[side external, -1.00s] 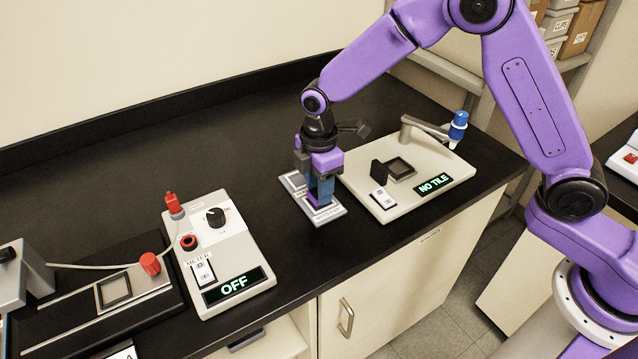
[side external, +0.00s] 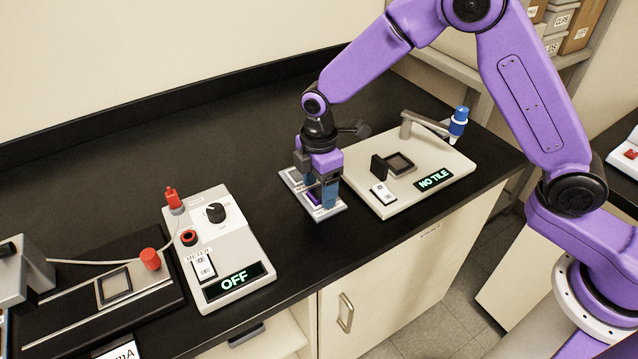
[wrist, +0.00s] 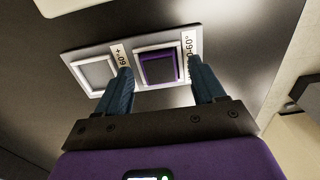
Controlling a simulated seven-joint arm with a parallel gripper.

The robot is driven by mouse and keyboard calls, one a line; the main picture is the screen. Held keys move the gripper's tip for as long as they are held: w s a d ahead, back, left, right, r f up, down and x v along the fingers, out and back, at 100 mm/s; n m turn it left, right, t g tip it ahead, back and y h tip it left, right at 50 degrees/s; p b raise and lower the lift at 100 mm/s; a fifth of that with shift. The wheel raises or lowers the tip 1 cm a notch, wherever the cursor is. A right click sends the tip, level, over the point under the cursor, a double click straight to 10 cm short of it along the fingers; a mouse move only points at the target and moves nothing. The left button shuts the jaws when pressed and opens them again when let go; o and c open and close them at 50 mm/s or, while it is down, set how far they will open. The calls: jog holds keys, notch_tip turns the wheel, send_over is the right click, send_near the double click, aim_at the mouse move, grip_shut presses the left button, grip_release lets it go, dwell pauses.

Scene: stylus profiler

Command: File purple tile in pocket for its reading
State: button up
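The purple tile (wrist: 160,68) lies in the framed pocket on the right of the two-pocket tray (wrist: 140,88) in the wrist view; that pocket's label partly reads "60°". It also shows as a purple patch (side external: 314,197) in the side view. The other pocket (wrist: 97,74), labelled "60°+", is empty. My gripper (wrist: 166,85) is open, its blue fingers apart on either side of the tile's pocket and not touching the tile. In the side view my gripper (side external: 322,193) is low over the tray. How far the fingertips are above it is hard to tell.
The profiler (side external: 405,185) beside the tray shows "NO TILE", with an empty square seat (side external: 400,162) and a blue-tipped arm (side external: 458,122). A meter box (side external: 220,250) reading "OFF" and a black track fixture (side external: 60,320) stand at left. The bench behind is clear.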

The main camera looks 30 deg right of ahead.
jog(key=shift+c, duration=0.5)
jog(key=shift+r, duration=3.5)
notch_tip(320, 180, up, 18)
jog(key=f, duration=0.1)
send_over(319, 192)
jog(key=shift+r, duration=0.25)
jog(key=s+d+f+m, duration=0.1)
jog(key=s+d+f, duration=0.3)
jog(key=s, duration=0.6)
jog(key=s+d+f+m, duration=0.2)
jog(key=s+d+f, duration=0.2)
jog(key=s+d, duration=0.4)
jog(key=s+d+f+m, duration=0.2)
jog(key=s+d+f, duration=0.2)
jog(key=s, duration=0.8)
jog(key=d, duration=0.2)
jog(key=shift+d, duration=0.35)
jog(key=shift+s, duration=0.1)
